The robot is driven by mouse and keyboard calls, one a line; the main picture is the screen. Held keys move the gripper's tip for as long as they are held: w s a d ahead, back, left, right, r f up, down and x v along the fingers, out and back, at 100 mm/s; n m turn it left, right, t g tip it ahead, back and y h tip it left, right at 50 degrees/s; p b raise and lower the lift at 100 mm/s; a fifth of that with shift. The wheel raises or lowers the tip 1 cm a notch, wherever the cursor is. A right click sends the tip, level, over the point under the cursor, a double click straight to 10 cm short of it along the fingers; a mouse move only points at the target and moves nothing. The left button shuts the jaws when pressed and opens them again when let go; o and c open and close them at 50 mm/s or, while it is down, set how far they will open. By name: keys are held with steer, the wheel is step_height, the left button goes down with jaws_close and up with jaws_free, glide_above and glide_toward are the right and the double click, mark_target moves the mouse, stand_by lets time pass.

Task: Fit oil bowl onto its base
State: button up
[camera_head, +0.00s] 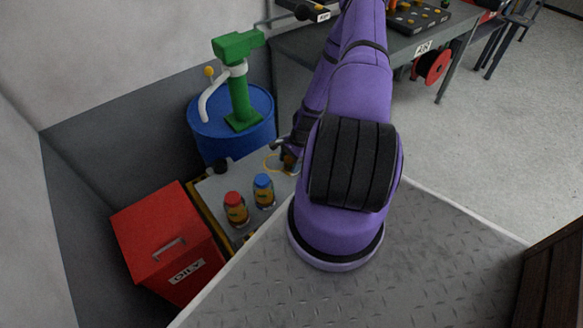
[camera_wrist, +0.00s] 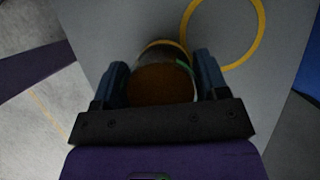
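In the wrist view a round, clear-walled bowl with dark brown oil (camera_wrist: 163,84) sits between the two fingers of my gripper (camera_wrist: 161,78). The fingers press against its left and right sides. A yellow band and a green mark show at its far rim. In the head view my gripper (camera_head: 287,147) is partly hidden by my purple arm, over the right part of a grey tabletop (camera_head: 212,190). A small brown part of the bowl (camera_head: 290,160) shows there. I cannot tell whether it touches the tabletop. I cannot make out the bowl's base for certain.
A yellow ring (camera_wrist: 259,42) is marked on the tabletop beside the bowl. A red-capped jar (camera_head: 236,208), a blue-capped jar (camera_head: 264,191) and a small black object (camera_head: 220,167) stand left. A blue barrel with green pump (camera_head: 232,137) stands behind; a red box (camera_head: 165,240) stands left.

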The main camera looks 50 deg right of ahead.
steer(key=c, duration=0.6)
steer(key=shift+r, duration=0.8)
step_height(320, 180, up, 2)
steer(key=shift+r, duration=0.15)
steer(key=s+d, duration=0.3)
steer(key=s, duration=0.4)
steer(key=s+d+r, duration=0.1)
steer(key=s+d, duration=0.2)
steer(key=s, duration=0.4)
steer(key=shift+s+d, duration=0.25)
steer(key=shift+d, duration=0.15)
